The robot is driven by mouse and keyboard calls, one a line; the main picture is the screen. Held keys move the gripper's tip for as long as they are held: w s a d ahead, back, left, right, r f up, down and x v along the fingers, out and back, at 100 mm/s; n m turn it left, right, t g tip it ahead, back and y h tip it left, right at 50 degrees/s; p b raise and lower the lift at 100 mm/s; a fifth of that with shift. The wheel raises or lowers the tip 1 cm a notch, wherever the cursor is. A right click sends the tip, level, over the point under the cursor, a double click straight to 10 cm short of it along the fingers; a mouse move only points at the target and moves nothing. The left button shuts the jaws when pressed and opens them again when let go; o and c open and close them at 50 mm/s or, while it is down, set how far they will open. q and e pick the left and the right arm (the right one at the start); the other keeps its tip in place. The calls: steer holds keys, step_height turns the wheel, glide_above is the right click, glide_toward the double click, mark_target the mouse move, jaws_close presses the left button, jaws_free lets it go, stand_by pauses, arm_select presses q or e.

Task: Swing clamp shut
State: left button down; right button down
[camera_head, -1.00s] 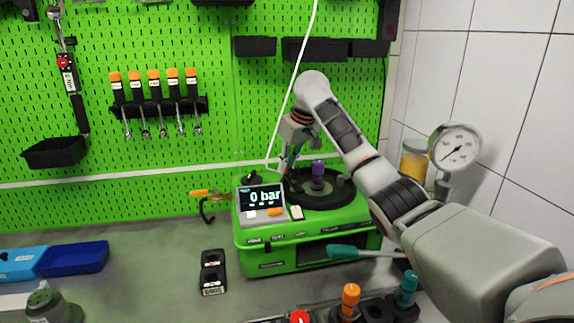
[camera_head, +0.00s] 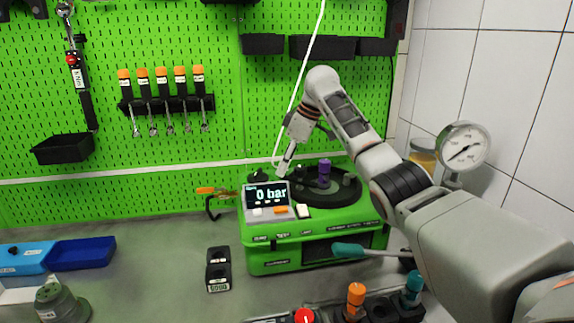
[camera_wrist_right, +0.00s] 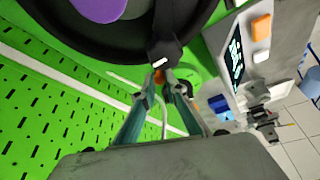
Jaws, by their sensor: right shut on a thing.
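The green testbench (camera_head: 310,245) carries a round black chamber (camera_head: 345,190) with a purple knob (camera_head: 324,172) on it. In the right wrist view, a black clamp arm (camera_wrist_right: 168,35) with a white mark lies against the chamber's rim. My right gripper (camera_wrist_right: 160,78) is shut on the clamp's end, where a bit of orange shows between the fingertips. In the head view the right gripper (camera_head: 282,168) comes down behind the display, at the chamber's left rear; its fingertips and the clamp are hard to make out there. My left gripper is not in view.
The display (camera_head: 266,197) reads 0 bar, just left of the chamber. A pressure gauge (camera_head: 463,148) stands at right by the tiled wall. A white hose (camera_head: 300,85) hangs behind the gripper.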

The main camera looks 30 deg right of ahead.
steer(key=n, duration=0.2)
steer(key=s+a+n+g, duration=0.1)
steer(key=shift+a+r+n+y, duration=0.1)
steer(key=shift+a+n+y, duration=0.1)
steer(key=shift+n+y, duration=0.2)
steer(key=shift+s+a+n+g, duration=0.2)
steer(key=shift+s+n+g, duration=0.2)
steer(key=shift+n, duration=0.4)
steer(key=shift+s+a+n+g, duration=0.15)
steer(key=shift+s+n+g, duration=0.2)
steer(key=shift+n, duration=0.45)
steer(key=shift+s+n, duration=0.2)
steer(key=shift+n, duration=0.3)
steer(key=c, duration=2)
jaws_free()
steer(key=shift+c, duration=0.2)
steer(key=shift+w+m, duration=0.1)
steer(key=shift+m, duration=0.2)
